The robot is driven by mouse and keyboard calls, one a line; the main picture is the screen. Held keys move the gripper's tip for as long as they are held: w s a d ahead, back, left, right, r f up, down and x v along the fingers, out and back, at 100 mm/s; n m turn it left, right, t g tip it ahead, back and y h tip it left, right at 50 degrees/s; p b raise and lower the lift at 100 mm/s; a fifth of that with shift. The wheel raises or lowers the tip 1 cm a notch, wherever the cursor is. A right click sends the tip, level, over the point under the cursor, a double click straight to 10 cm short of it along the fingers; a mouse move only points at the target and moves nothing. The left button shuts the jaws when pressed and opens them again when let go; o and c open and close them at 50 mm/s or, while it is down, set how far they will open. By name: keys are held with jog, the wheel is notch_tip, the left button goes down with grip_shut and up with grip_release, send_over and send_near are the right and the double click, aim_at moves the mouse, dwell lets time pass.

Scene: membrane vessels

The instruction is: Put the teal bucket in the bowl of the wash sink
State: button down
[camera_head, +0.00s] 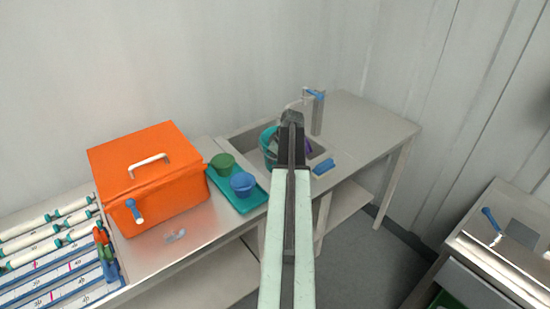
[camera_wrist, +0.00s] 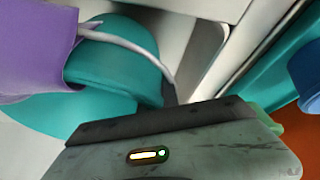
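A teal bucket (camera_head: 268,143) shows at the wash sink (camera_head: 241,144), partly hidden behind my arm. Its teal body also fills the left middle of the wrist view (camera_wrist: 115,55), with a pale curved handle across it. My gripper (camera_head: 291,118) is over the sink area, close to the bucket. The wrist view shows its dark edge just below the teal bucket. The fingertips are not clear, so I cannot tell whether they are open or shut. I cannot tell whether the bucket rests in the bowl or is held above it.
A purple vessel (camera_wrist: 35,50) is beside the teal bucket. A faucet (camera_head: 316,112) stands behind the sink, and a blue item (camera_head: 323,167) lies at its front edge. A teal tray (camera_head: 252,204) holds green (camera_head: 222,164) and blue (camera_head: 243,184) buckets. An orange cooler (camera_head: 165,185) stands left.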

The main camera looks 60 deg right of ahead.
jog(key=shift+w+a+f+b, duration=0.1)
jog(key=shift+f+b, duration=1.05)
jog(key=shift+f, duration=0.2)
jog(key=shift+w+f+b, duration=0.1)
jog(key=shift+f+b, duration=1)
jog(key=shift+f, duration=0.2)
jog(key=shift+f+b, duration=0.6)
jog(key=c, duration=1.5)
grip_release()
jog(key=shift+c, duration=0.2)
jog(key=shift+r, duration=0.1)
jog(key=p+v, duration=0.7)
jog(key=v, duration=0.1)
jog(key=shift+p, duration=0.3)
